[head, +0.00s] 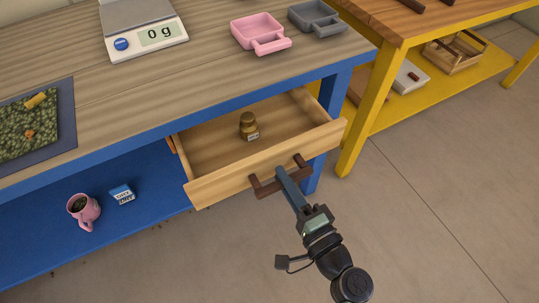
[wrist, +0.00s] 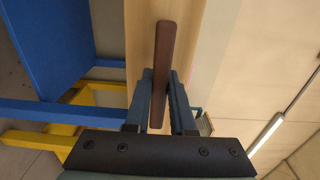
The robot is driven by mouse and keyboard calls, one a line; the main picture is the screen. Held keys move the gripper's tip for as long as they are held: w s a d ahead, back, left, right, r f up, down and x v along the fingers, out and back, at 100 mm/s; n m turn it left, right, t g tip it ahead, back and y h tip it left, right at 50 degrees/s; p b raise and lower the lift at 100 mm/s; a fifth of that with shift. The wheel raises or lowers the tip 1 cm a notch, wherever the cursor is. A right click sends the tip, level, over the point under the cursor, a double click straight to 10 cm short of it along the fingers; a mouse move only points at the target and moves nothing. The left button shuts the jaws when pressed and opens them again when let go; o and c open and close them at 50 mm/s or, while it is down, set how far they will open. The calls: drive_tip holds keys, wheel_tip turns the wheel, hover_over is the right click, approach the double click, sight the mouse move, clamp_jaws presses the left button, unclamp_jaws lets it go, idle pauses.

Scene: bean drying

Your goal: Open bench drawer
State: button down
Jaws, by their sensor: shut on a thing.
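The bench drawer (head: 205,191) is pulled out from the blue-framed bench (head: 240,72). Its light wooden inside shows, with a small brown jar (head: 249,127) standing in it. The drawer's dark brown handle (head: 265,187) is on its front face. My gripper (head: 284,180) reaches the handle from the front and is shut on it. In the wrist view the handle (wrist: 166,50) runs between the two fingers (wrist: 160,95), with the pale drawer front (wrist: 140,45) behind it.
On the bench top are a scale (head: 145,36) reading 0 g, a pink scoop (head: 258,32), a grey scoop (head: 317,17) and a mat (head: 65,120) with green beans. A pink mug (head: 84,212) and a small box (head: 122,194) are on the blue lower shelf. A yellow-framed table (head: 377,95) stands right.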

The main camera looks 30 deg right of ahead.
drive_tip(key=s+b, duration=0.1)
drive_tip(key=s, duration=0.9)
drive_tip(key=shift+d, duration=0.15)
drive_tip(key=c, duration=0.8)
unclamp_jaws()
drive_tip(key=shift+o, duration=0.2)
drive_tip(key=s, duration=1.3)
drive_tip(key=shift+d, duration=0.25)
